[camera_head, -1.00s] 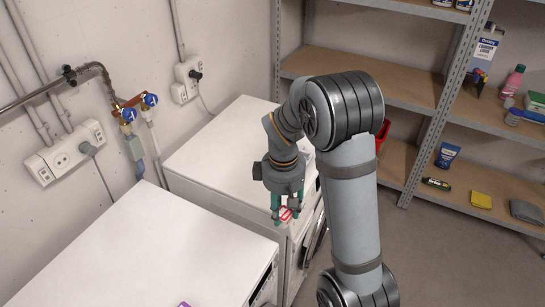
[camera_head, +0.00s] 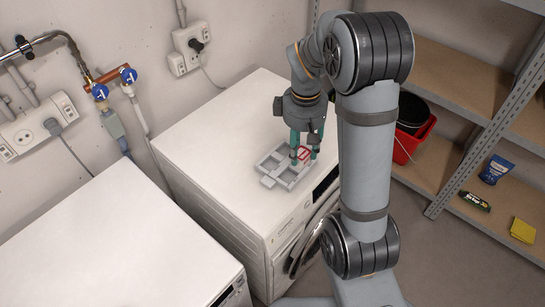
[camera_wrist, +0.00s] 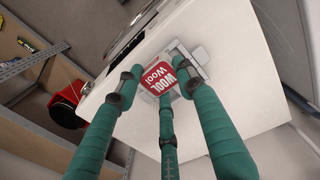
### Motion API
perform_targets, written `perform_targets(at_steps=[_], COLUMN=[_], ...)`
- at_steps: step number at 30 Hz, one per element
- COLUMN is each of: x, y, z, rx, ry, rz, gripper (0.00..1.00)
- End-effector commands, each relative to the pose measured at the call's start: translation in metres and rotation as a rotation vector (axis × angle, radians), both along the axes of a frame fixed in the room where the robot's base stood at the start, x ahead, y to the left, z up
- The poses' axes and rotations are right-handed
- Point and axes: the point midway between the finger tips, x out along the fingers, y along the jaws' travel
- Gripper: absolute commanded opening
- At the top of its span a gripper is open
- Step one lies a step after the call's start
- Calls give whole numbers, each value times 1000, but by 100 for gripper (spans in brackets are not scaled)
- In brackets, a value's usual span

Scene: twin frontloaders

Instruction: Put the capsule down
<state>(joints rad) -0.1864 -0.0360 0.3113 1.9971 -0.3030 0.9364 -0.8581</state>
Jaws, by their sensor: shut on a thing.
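A red capsule with a white "WOOL" label (camera_wrist: 165,78) sits between the teal fingers of my gripper (camera_wrist: 160,92) in the wrist view. My gripper (camera_head: 304,158) is shut on it. In the head view the gripper points down over the front part of the far white machine's top, and a bit of the red capsule (camera_head: 306,153) shows between the fingers. A grey compartmented tray (camera_head: 270,172) lies on that top, under and left of the fingers. Whether the capsule touches the tray cannot be told; the fingers and capsule hide part of the tray.
The far white frontloader (camera_head: 222,130) has bare top around the tray. A second white machine (camera_head: 105,235) stands nearer, its top clear in view. A red bucket (camera_head: 413,140) and metal shelving (camera_head: 470,150) stand to the right.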

Motion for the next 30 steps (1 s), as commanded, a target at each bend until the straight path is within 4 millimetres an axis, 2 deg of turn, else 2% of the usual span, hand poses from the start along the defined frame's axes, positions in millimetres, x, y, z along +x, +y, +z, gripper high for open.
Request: perform_targets(at_steps=[9, 15, 20, 27, 30], x=[45, 65, 69, 68, 69], y=[56, 79, 84, 84, 84], z=[-40, -59, -68, -100, -104], rx=[-1, -1, -1, -1, 1], ry=[4, 1, 1, 2, 0], rz=[10, 7, 7, 8, 6], gripper=[17, 17, 17, 17, 17])
